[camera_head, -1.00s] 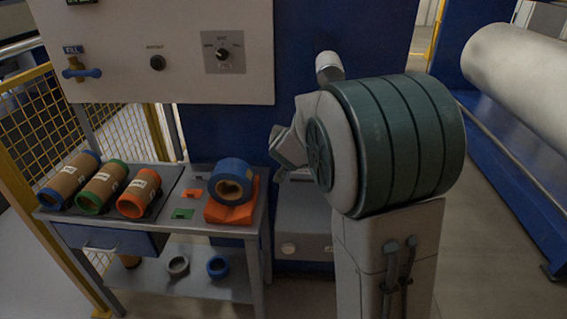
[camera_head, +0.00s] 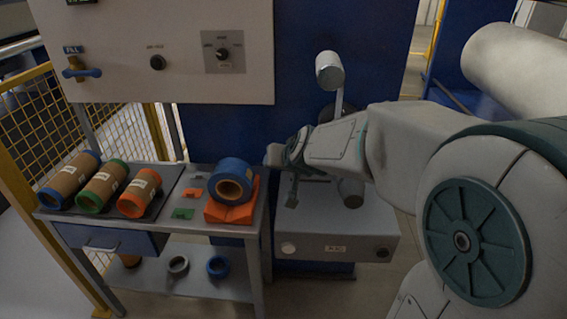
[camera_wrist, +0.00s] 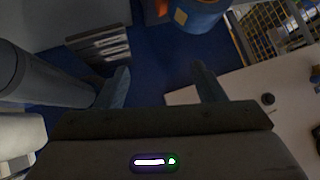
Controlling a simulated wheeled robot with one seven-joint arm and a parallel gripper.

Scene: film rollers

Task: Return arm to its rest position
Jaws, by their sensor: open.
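My arm enters the head view from the right and reaches toward the middle. My gripper (camera_head: 291,192) is in front of the blue machine, right of the bench and above the grey box. In the wrist view my gripper (camera_wrist: 160,85) shows two fingers spread apart with nothing between them. The fingertips look small and partly hidden in the head view. The blue roll (camera_head: 231,180) rests on an orange stand (camera_head: 231,212) on the bench, left of my gripper and apart from it.
Several brown rolls with blue, green and orange ends, such as the green-ended roll (camera_head: 101,185), lie on the bench's left. A grey box (camera_head: 335,228) stands below my arm. A control panel (camera_head: 165,45) is above the bench. A yellow fence (camera_head: 50,120) is at left.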

